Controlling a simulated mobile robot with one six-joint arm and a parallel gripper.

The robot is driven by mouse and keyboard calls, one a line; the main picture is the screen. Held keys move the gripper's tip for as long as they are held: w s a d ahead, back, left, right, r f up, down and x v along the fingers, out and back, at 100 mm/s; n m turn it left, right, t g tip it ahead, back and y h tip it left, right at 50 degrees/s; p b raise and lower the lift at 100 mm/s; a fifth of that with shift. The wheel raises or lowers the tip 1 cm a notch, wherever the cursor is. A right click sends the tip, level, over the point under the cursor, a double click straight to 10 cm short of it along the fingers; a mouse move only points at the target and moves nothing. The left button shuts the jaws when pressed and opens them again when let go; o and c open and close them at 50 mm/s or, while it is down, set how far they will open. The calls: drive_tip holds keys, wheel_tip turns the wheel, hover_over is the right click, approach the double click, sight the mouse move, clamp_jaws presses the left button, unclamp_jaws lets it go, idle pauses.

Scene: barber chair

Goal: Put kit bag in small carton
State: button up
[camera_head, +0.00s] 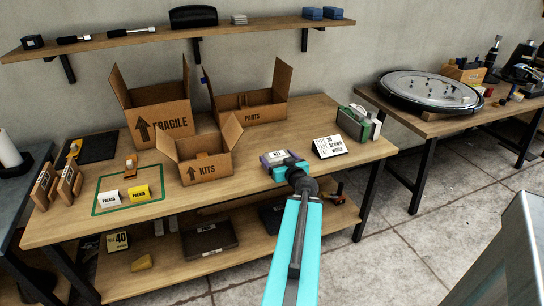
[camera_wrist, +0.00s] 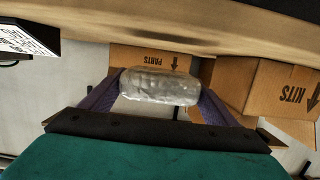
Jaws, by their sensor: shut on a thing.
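The kit bag (camera_head: 277,156), with a white label reading KIT, is between my gripper's purple fingers at the right-centre of the workbench. In the wrist view it shows as a clear, crinkled plastic pouch (camera_wrist: 160,87). My gripper (camera_head: 285,163) is shut on it, with one finger (camera_wrist: 103,92) at each end. The bag appears held above the bench; the exact height is hard to tell. The small carton marked KITS (camera_head: 207,170) stands open to the left of my gripper, flaps spread. It appears upside down at the right of the wrist view (camera_wrist: 290,92). Its inside is mostly hidden.
Larger open cartons, FRAGILE (camera_head: 160,116) and PARTS (camera_head: 252,112), stand behind the small carton. A green-outlined area (camera_head: 110,207) with small labelled blocks lies at left. Bench space between bag and carton looks clear.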

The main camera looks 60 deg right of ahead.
sight(275, 152)
drive_tip(key=shift+f+b, duration=0.15)
drive_tip(key=shift+b, duration=0.5)
drive_tip(key=b+x, duration=0.2)
drive_tip(key=b, duration=0.2)
drive_tip(key=shift+d+b, duration=0.25)
drive_tip(key=shift+b, duration=0.1)
drive_tip(key=shift+w+d+b, duration=0.15)
drive_tip(key=shift+d+b, duration=0.05)
drive_tip(key=shift+b, duration=0.4)
drive_tip(key=shift+w+d+r+p, duration=0.35)
drive_tip(key=shift+d, duration=0.05)
drive_tip(key=shift+d+r+p+x, duration=0.15)
drive_tip(key=shift+p+x, duration=0.35)
drive_tip(key=shift+x, duration=0.45)
drive_tip(key=shift+d+r+p+x, duration=0.15)
drive_tip(key=shift+p+x, duration=0.35)
drive_tip(key=shift+x, duration=0.45)
drive_tip(key=shift+w+d+f+p, duration=0.25)
drive_tip(key=shift+w+d+p, duration=0.05)
drive_tip(key=shift+d, duration=0.2)
drive_tip(key=shift+d, duration=0.1)
